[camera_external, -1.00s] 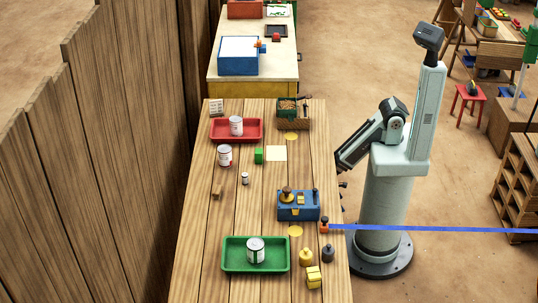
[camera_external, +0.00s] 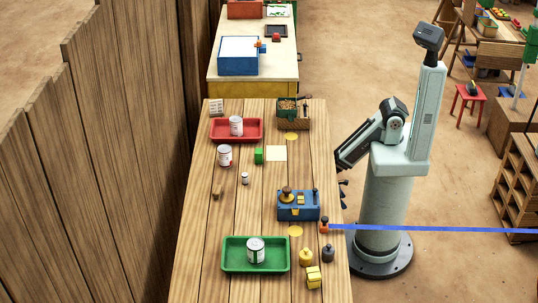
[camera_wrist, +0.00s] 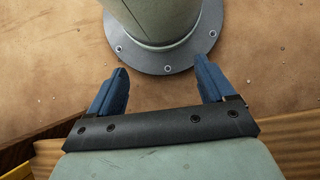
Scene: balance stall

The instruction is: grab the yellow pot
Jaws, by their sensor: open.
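A small yellow knobbed piece (camera_external: 305,257), the nearest match to the yellow pot, stands upright on the wooden table, right of the green tray (camera_external: 227,268). A dark knobbed piece (camera_external: 328,254) stands close at its right. A yellow block (camera_external: 314,277) lies just in front of it. My gripper (camera_wrist: 161,64) is open and empty in the wrist view, its blue fingers apart above the floor and my own base. In the external view it hangs by the table's right edge, mostly hidden by my arm, farther back than the yellow piece.
A blue box (camera_external: 298,211) with pieces on top stands behind the yellow piece. An orange-and-dark piece (camera_external: 324,226) stands by the right edge, where a blue strip (camera_external: 430,229) extends rightward. The green tray holds a can (camera_external: 256,250). The table's left middle is mostly clear.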

